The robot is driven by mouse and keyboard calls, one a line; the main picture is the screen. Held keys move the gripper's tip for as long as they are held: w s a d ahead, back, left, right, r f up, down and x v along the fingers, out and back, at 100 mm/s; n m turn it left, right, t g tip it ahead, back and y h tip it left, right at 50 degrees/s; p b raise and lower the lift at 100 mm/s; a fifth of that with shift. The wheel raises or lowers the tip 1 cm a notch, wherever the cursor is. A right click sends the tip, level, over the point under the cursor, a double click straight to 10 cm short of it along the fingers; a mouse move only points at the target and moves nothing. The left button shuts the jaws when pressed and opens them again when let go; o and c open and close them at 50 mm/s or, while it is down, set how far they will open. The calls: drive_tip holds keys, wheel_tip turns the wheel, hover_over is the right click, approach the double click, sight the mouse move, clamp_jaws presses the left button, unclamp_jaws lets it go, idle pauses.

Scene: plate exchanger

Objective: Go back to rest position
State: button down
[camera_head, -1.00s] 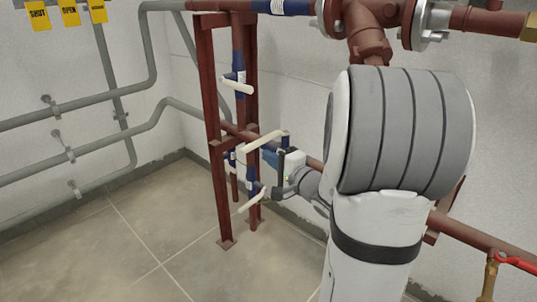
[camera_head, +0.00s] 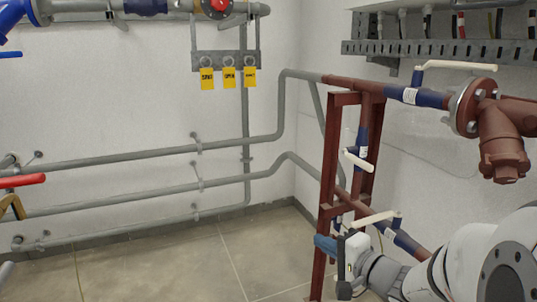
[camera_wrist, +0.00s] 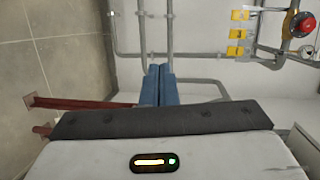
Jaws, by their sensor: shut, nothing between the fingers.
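My gripper (camera_head: 322,243) is at the lower right of the head view, in front of the red pipe stand (camera_head: 327,175). Its blue fingers also show in the wrist view (camera_wrist: 158,75), pressed together with nothing between them. They point toward the grey pipes and the wall. Just above the gripper in the head picture is a valve with a white lever (camera_head: 372,219). I cannot tell how far apart the lever and gripper are. Part of my arm is cut off by the picture's edge.
Another white-lever valve (camera_head: 357,160) sits higher on the stand. Grey pipes (camera_head: 150,153) run along the left wall, below yellow tags (camera_head: 228,78) on a bracket. A red-brown strainer pipe (camera_head: 503,150) is at right. A red lever (camera_head: 22,181) enters at left. Open floor (camera_head: 190,262) lies below.

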drive_tip(key=s+a+r+n+g+p, duration=0.75)
drive_tip(key=s+r+g+p, duration=0.25)
drive_tip(key=s+r+p, duration=0.4)
drive_tip(key=s+d+r+n+h+p, duration=0.3)
drive_tip(key=d+r+h+p, duration=0.5)
drive_tip(key=r+p, duration=0.5)
drive_tip(key=h+p, duration=0.1)
drive_tip(key=p, duration=0.3)
drive_tip(key=shift+s+d+r+g, duration=0.15)
drive_tip(key=shift+d+r+g, duration=0.05)
drive_tip(key=shift+d+g, duration=0.2)
